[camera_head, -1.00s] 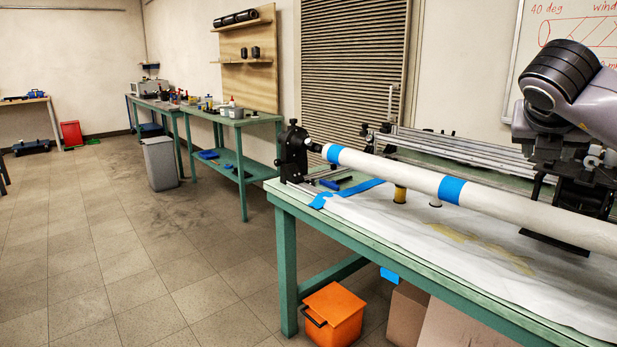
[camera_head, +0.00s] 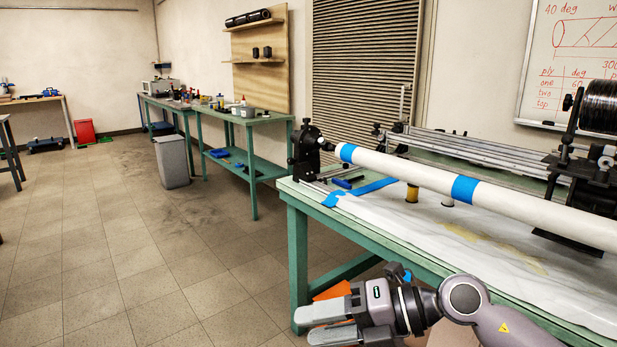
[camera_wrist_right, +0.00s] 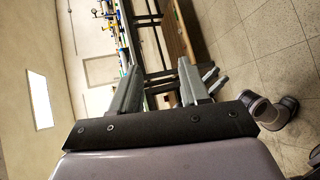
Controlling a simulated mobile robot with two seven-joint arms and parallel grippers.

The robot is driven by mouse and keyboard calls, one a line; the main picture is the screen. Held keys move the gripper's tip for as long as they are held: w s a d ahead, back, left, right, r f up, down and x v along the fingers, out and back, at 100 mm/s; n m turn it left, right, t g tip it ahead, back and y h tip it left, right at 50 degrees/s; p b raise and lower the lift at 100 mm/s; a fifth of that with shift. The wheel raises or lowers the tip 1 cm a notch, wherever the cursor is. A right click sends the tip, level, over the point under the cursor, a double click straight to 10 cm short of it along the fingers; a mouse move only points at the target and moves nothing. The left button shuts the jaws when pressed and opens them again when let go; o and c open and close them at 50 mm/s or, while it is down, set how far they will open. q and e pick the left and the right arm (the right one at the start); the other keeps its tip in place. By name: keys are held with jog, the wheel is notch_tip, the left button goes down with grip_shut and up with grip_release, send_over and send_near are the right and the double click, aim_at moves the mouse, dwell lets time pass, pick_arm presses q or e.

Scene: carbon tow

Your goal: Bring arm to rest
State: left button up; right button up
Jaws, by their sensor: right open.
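My right gripper (camera_head: 306,325) is low in front of the green table's (camera_head: 395,243) near edge in the head view, its fingers pointing left. It is open and empty, with a gap between its two grey fingers. In the right wrist view the same gripper (camera_wrist_right: 158,68) shows its fingers apart with nothing between them. My left arm is not in the head view. Light-grey finger-like shapes (camera_wrist_right: 215,78) and rounded grey parts right of the right gripper in the wrist view look like my left arm, partly hidden.
On the table a white tube (camera_head: 410,176) with blue bands lies along a winding rig. A black carriage (camera_head: 585,190) with a dark spool (camera_head: 602,107) stands at the right. An orange bin (camera_head: 332,290) is mostly hidden behind my right gripper.

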jog(key=s+d+f+m+t+h, duration=0.1)
jog(key=d+f+m+t+h, duration=0.25)
jog(key=m, duration=0.55)
jog(key=d+f+m+t, duration=0.3)
jog(key=f+m+t, duration=0.1)
jog(key=m+t, duration=0.4)
jog(key=s+d+f+m+t+h, duration=0.1)
jog(key=d+f+m+t+h, duration=0.2)
jog(key=m, duration=0.7)
jog(key=s+d+f+m+g+h, duration=0.2)
jog(key=s+d+f+m+g, duration=0.15)
jog(key=s+f, duration=0.35)
jog(key=s+d+f+m+g+h, duration=0.2)
jog(key=s+d+f+m+h, duration=0.15)
jog(key=s+f, duration=0.4)
pick_arm(q)
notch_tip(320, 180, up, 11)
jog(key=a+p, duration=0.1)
jog(key=p, duration=1.2)
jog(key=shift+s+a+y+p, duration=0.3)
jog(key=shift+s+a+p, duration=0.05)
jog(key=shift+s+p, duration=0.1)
pick_arm(e)
notch_tip(320, 180, up, 8)
jog(key=d, duration=0.2)
jog(key=shift+r, duration=0.2)
